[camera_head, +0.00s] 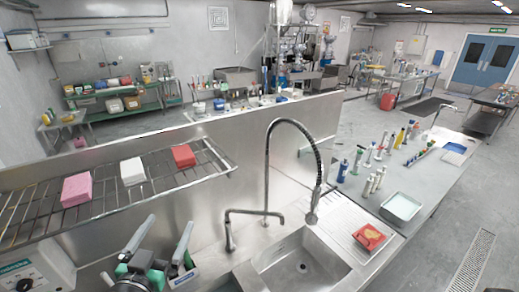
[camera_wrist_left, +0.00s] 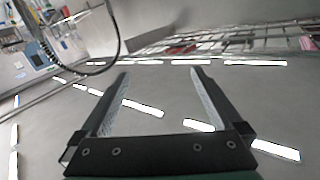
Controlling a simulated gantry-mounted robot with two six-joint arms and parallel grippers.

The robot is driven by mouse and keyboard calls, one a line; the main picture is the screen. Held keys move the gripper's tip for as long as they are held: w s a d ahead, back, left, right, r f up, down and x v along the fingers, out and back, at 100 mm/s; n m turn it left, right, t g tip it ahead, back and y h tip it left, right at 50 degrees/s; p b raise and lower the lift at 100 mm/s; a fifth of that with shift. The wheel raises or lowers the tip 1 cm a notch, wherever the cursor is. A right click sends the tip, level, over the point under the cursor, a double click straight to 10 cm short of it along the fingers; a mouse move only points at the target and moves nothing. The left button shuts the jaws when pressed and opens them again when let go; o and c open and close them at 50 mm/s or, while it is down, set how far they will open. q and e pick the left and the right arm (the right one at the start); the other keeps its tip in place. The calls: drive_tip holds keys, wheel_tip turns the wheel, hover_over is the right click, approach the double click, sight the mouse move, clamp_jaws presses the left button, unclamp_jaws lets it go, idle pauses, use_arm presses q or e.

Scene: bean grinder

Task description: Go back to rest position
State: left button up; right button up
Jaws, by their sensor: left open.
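My left gripper (camera_head: 170,219) is at the lower left of the head view, in front of the metal back panel and below the wire shelf. Its two fingers point up and stand wide apart, with nothing between them. In the left wrist view the same gripper (camera_wrist_left: 160,72) is open and empty, facing a plain grey metal surface. The fingers appear clear of the shelf and the tap. My right gripper is not in view.
A wire shelf (camera_head: 105,183) holds pink, white and red blocks above my left gripper. A sink (camera_head: 300,262) with a tall spring-hose tap (camera_head: 267,165) stands to its right. A white machine with a black knob (camera_head: 25,284) is at the lower left corner.

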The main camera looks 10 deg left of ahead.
use_arm(q)
drive_tip(key=s+d+r+t+h, duration=0.1)
drive_tip(key=d+r+t, duration=0.1)
drive_tip(key=r, duration=0.6)
drive_tip(key=s+d+r+t, duration=0.1)
drive_tip(key=d+r+t, duration=0.1)
drive_tip(key=r, duration=0.6)
drive_tip(key=s+d+r+t+h, duration=0.1)
drive_tip(key=s+r+t, duration=0.5)
drive_tip(key=s+r, duration=0.8)
wheel_tip(320, 180, up, 4)
drive_tip(key=shift+d+r+n+h, duration=0.1)
drive_tip(key=shift+d+n+h, duration=0.2)
drive_tip(key=shift+d, duration=0.25)
